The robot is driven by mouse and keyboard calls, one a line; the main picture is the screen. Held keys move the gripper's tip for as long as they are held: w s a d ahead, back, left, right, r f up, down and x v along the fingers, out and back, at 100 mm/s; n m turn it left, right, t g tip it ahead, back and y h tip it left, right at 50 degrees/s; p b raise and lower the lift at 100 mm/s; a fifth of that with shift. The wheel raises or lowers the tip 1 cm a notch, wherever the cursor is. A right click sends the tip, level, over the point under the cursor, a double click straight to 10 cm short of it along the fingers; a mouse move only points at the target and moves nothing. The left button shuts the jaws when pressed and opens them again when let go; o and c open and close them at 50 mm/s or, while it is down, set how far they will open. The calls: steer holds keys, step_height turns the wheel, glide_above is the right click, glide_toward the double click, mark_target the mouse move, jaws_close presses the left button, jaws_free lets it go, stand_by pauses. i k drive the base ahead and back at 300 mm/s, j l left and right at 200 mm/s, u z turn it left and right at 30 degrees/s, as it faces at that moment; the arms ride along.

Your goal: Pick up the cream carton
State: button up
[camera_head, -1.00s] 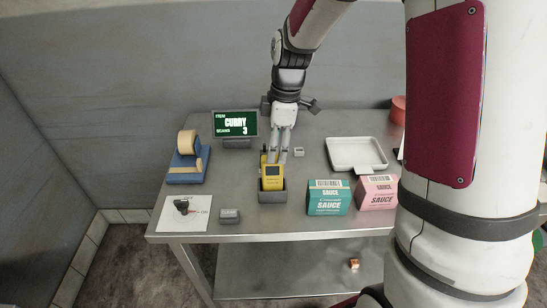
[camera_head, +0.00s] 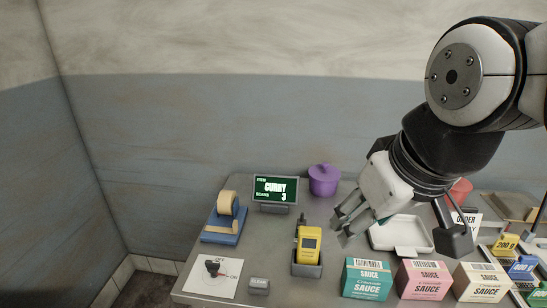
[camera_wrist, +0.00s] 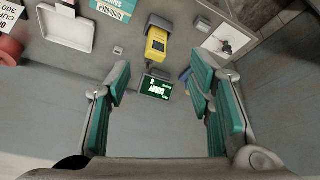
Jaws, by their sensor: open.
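The cream carton (camera_head: 482,283) stands upright at the front right of the table, printed SAUCE. A pink carton (camera_head: 424,280) stands to its left. A teal carton (camera_head: 367,279) stands further left, and its edge shows at the top of the wrist view (camera_wrist: 114,8). The cream carton does not show in the wrist view. My gripper (camera_head: 343,226) is open and empty, raised over the back of the table, left of and behind the cream carton. Its spread fingers also show in the wrist view (camera_wrist: 159,84).
A yellow scanner (camera_head: 309,244) sits in its grey cradle. A white tray (camera_head: 402,234) lies behind the cartons. Yellow and blue boxes (camera_head: 521,267) crowd the cream carton's right. A purple pot (camera_head: 323,180), screen (camera_head: 275,190) and tape dispenser (camera_head: 225,220) stand at the back and left.

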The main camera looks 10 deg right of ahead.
mark_target(473, 281)
steer(key=z, duration=1.3)
